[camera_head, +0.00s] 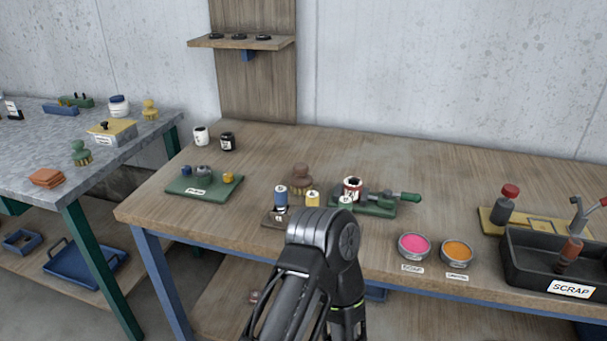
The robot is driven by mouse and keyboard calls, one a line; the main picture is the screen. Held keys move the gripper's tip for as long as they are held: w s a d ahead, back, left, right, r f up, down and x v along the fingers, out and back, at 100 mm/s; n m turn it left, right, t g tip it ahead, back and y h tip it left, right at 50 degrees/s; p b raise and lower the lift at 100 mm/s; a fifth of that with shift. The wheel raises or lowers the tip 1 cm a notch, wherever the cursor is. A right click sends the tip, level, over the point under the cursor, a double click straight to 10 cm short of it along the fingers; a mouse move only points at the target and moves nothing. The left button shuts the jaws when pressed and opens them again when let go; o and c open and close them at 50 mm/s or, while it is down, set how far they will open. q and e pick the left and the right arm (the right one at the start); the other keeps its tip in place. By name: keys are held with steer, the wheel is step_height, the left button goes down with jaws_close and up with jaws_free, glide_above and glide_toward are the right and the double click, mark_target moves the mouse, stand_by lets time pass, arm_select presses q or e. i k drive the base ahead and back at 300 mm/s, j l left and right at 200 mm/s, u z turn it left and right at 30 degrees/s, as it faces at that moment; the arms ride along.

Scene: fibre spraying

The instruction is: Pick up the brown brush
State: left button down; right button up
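The brown brush (301,179) stands upright on the wooden table, with its rounded knob on top and bristles below. It is just behind the small blue-and-white bottle and the yellow bottle, left of the red-topped jar. A dark arm of mine rises from the bottom edge in front of it, with its rounded joint nearest the brush. The brush is mostly visible, its lower front partly covered. Neither gripper shows in this view.
Close around the brush are a blue-and-white bottle (281,196), a yellow bottle (313,199), a red-topped jar (352,188) and a green-handled tool (400,196). Pink (414,245) and orange (457,252) bowls and a black scrap tray (522,275) are right. Table behind is clear.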

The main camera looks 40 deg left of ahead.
mark_target(301, 182)
steer(key=u, duration=1.5)
